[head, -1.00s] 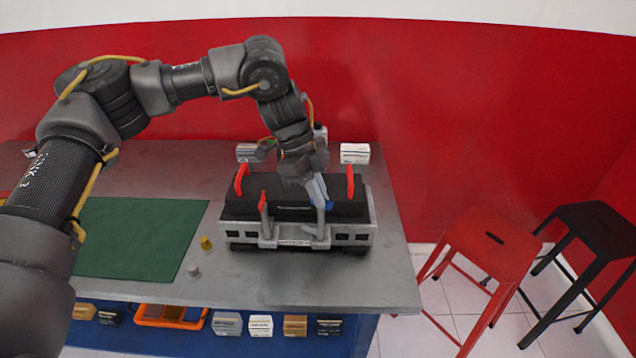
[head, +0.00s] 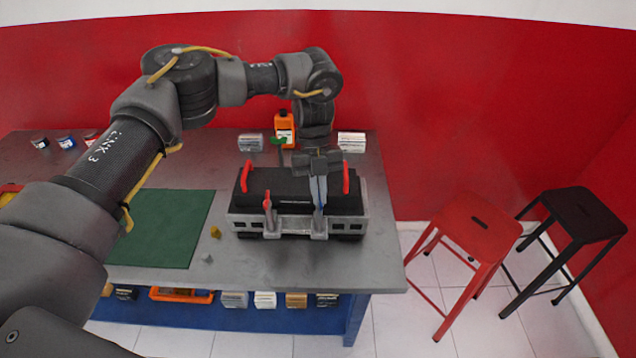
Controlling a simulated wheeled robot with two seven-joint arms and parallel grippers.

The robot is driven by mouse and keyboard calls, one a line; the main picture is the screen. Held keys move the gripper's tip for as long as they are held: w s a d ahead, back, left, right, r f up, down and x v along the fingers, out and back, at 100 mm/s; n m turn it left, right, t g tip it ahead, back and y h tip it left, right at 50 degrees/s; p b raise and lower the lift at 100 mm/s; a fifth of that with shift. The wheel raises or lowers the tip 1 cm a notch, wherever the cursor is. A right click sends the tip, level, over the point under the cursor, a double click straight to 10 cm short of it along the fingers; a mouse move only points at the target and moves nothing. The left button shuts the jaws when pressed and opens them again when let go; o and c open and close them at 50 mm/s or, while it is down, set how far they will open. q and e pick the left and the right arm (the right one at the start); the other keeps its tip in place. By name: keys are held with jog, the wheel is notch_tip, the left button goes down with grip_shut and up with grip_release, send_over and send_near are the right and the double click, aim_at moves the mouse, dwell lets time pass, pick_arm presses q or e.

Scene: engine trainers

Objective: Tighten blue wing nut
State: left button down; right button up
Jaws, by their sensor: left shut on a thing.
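The engine trainer is a black block (head: 290,190) on a grey metal base (head: 345,228), with red handles at its left and right. My left gripper (head: 319,200) points down over the front right of the block. Its fingers are shut on the blue wing nut (head: 321,194), which shows only as a thin blue strip between them. A red-topped part (head: 267,201) stands at the front left of the block. A green part (head: 279,141) shows behind the block. My right gripper is not in view.
The trainer stands on a grey table (head: 290,275) with a green mat (head: 165,235) to its left. A yellow piece (head: 215,231) and a small grey piece (head: 206,257) lie between them. Boxes and an orange bottle (head: 284,127) stand behind. Red and black stools are at right.

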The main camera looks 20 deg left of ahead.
pick_arm(q)
jog(key=shift+m+y+p, duration=0.4)
jog(key=shift+m+p, duration=0.15)
jog(key=shift+m, duration=0.55)
jog(key=shift+d, duration=0.1)
jog(key=c, duration=1.6)
grip_release()
jog(key=shift+w+r, duration=0.3)
jog(key=shift+r, duration=0.15)
jog(key=v, duration=0.9)
jog(key=shift+r, duration=0.35)
